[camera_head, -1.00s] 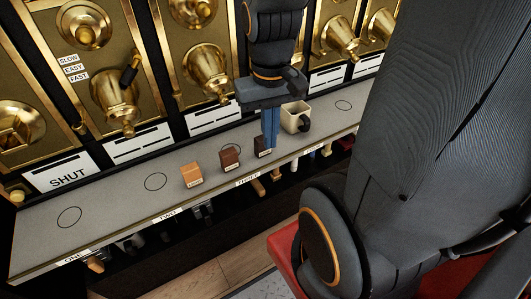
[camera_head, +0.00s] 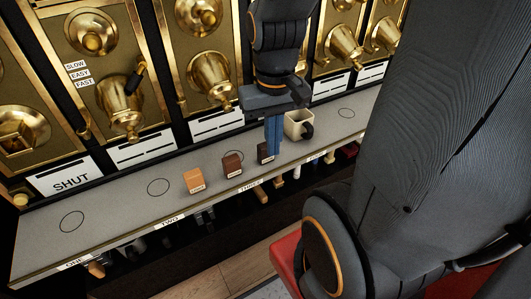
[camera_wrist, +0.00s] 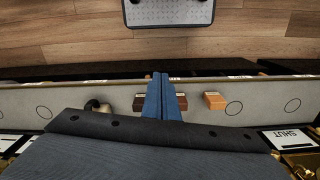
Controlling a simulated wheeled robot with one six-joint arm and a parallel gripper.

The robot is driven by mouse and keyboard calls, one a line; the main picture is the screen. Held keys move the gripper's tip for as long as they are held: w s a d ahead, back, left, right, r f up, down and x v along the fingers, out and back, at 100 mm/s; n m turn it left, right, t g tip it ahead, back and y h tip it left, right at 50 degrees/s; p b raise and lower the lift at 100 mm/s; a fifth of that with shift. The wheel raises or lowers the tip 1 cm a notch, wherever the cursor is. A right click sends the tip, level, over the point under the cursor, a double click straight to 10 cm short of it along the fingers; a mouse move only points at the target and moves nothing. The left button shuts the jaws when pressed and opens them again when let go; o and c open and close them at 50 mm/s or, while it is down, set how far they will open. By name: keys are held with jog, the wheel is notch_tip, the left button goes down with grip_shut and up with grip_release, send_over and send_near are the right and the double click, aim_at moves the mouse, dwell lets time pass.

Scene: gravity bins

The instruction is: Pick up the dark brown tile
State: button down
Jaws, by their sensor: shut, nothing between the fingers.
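The dark brown tile (camera_head: 263,155) stands on the grey shelf (camera_head: 115,215), partly hidden by my gripper (camera_head: 272,152). A slightly lighter brown tile (camera_head: 232,164) and an orange tile (camera_head: 194,181) stand to its left. My gripper points down at the dark tile, its blue fingers together and empty. In the wrist view, the fingers (camera_wrist: 160,78) lie across the picture between a dark tile (camera_wrist: 139,103) on the left and a brown tile (camera_wrist: 181,102) on the right, with the orange tile (camera_wrist: 214,101) further right. I cannot tell whether the fingers touch the dark tile.
A cream mug (camera_head: 297,124) with a dark handle stands just right of my gripper. Brass dispensers (camera_head: 122,105) line the wall behind the shelf. Printed circles mark the shelf, and its left part is clear. Several spouts or handles hang below its front edge.

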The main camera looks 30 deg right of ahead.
jog(key=c, duration=2.5)
grip_release()
